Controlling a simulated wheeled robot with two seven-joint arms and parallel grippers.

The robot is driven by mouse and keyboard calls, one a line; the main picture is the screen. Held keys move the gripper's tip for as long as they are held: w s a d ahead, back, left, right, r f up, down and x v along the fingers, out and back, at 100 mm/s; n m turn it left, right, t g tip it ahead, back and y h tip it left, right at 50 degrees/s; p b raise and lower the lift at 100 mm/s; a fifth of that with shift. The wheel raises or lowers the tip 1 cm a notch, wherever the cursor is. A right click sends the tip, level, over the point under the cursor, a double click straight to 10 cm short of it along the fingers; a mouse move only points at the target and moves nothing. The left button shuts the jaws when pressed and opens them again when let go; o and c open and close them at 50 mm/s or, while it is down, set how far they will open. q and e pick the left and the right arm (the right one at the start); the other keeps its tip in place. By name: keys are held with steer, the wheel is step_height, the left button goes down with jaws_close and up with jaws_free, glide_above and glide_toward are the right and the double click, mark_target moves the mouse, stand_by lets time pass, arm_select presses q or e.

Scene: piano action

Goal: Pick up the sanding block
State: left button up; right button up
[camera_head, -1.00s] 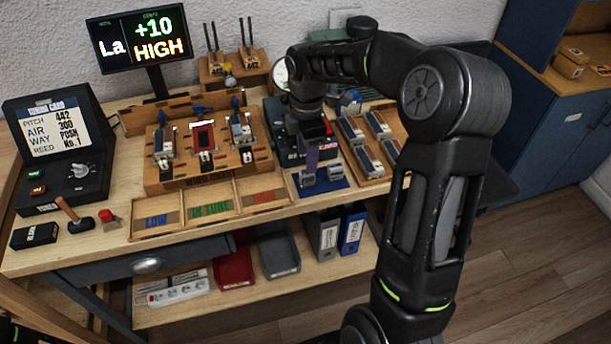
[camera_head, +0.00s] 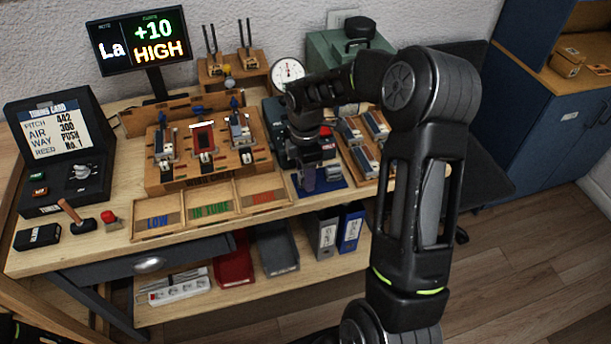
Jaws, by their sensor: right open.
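My right gripper (camera_head: 320,177) points down over a small blue mat (camera_head: 333,187) at the front of the bench, right of the labelled trays. Its jaws are open, with a finger at each side. A small greyish-purple piece (camera_head: 308,179) shows at the gripper over the mat; I cannot tell whether it is the sanding block or part of a finger. The wrist hides much of the mat, and nothing is clearly held.
A wooden fixture (camera_head: 205,158) with several levers stands left of the gripper, behind trays marked LOW and IN TUNE (camera_head: 210,208). A wooden rack of blocks (camera_head: 367,150) is close on the right. A round dial gauge (camera_head: 287,73) stands behind. The display (camera_head: 140,40) reads La +10 HIGH.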

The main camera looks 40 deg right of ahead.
stand_by(0.5)
jaws_close()
stand_by(0.3)
